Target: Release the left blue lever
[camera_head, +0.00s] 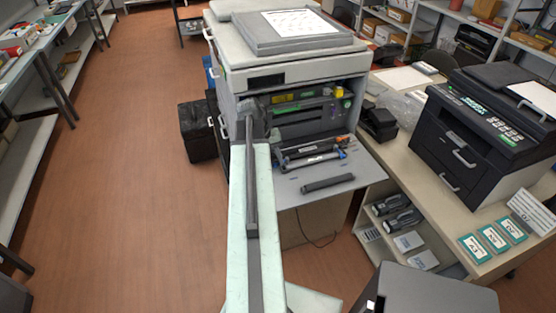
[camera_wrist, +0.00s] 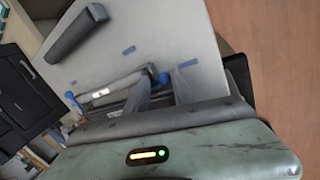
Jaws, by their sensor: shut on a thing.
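My gripper (camera_wrist: 162,80) shows in the wrist view, its two grey fingers reaching to the left blue lever (camera_wrist: 164,77). It is shut on this lever, at the near end of a grey cartridge assembly (camera_wrist: 118,88). Another blue lever (camera_wrist: 72,99) stands at the assembly's far end, clear of my fingers; it is at the right end in the head view (camera_head: 342,153). The assembly (camera_head: 313,156) lies at the open front of the copier (camera_head: 290,70). In the head view my arm hides the left lever and my fingertips.
A loose dark cylinder (camera_head: 327,184) lies on the copier's open flap (camera_head: 345,172); it also shows in the wrist view (camera_wrist: 76,32). A black printer (camera_head: 490,120) stands on the table at right. Open floor (camera_head: 130,150) lies at left.

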